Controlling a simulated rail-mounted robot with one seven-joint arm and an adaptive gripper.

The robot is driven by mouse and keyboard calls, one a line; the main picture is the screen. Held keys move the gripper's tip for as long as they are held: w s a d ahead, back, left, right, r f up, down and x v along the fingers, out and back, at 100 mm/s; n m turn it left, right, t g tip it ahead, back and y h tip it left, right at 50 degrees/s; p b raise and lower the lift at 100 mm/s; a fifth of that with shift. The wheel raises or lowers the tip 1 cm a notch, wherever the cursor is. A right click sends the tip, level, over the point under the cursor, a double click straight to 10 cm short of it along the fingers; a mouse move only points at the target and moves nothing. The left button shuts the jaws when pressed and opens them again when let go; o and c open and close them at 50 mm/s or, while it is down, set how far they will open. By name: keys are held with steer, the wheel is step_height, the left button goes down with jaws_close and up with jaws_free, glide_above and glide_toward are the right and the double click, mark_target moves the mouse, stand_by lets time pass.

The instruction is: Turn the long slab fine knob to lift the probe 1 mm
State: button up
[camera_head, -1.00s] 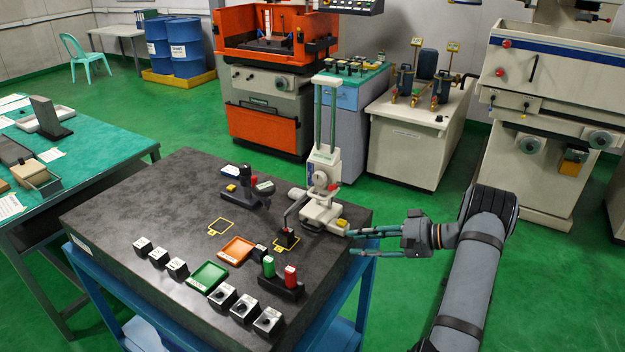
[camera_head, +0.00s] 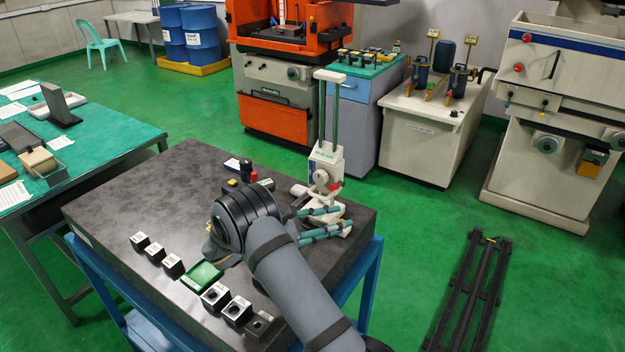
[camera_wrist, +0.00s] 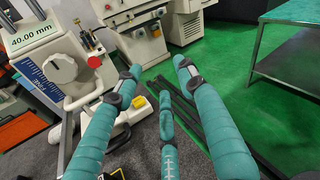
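A white height gauge (camera_head: 326,155) with two green columns stands upright at the right back of the dark slab (camera_head: 130,190). In the wrist view its display (camera_wrist: 30,38) reads 40.00 mm, above a blue scale (camera_wrist: 40,75). It has a round white knob (camera_wrist: 61,68) and a small red knob (camera_wrist: 95,61). A yellow piece (camera_wrist: 138,102) sits at its base. I cannot tell which part is the fine knob. My gripper (camera_head: 343,219) reaches across the slab by the gauge's base. Its teal fingers (camera_wrist: 157,72) are apart and empty; the gauge is left of them in the wrist view.
Several black-and-white blocks (camera_head: 214,296) and a green tray (camera_head: 202,275) lie along the slab's front. Small dark and red items (camera_head: 246,170) lie left of the gauge. My arm hides the slab's middle.

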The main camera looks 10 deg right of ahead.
mark_target(318, 179)
steer(key=w+a+r+n+t+y, duration=0.2)
steer(key=w+a+r+n+t, duration=0.2)
steer(key=w+a+t, duration=0.45)
steer(key=shift+g, duration=0.95)
steer(key=p+x, duration=0.1)
steer(key=x, duration=0.1)
steer(key=p+x, duration=0.1)
steer(key=x, duration=0.2)
steer(key=p+x, duration=0.1)
steer(key=x, duration=0.1)
steer(key=shift+s+d+r+p, duration=0.15)
steer(key=shift+s+d+p, duration=0.05)
steer(key=shift+d+p, duration=0.2)
steer(key=shift+c, duration=0.7)
steer(key=c, duration=0.7)
steer(key=shift+c, duration=0.3)
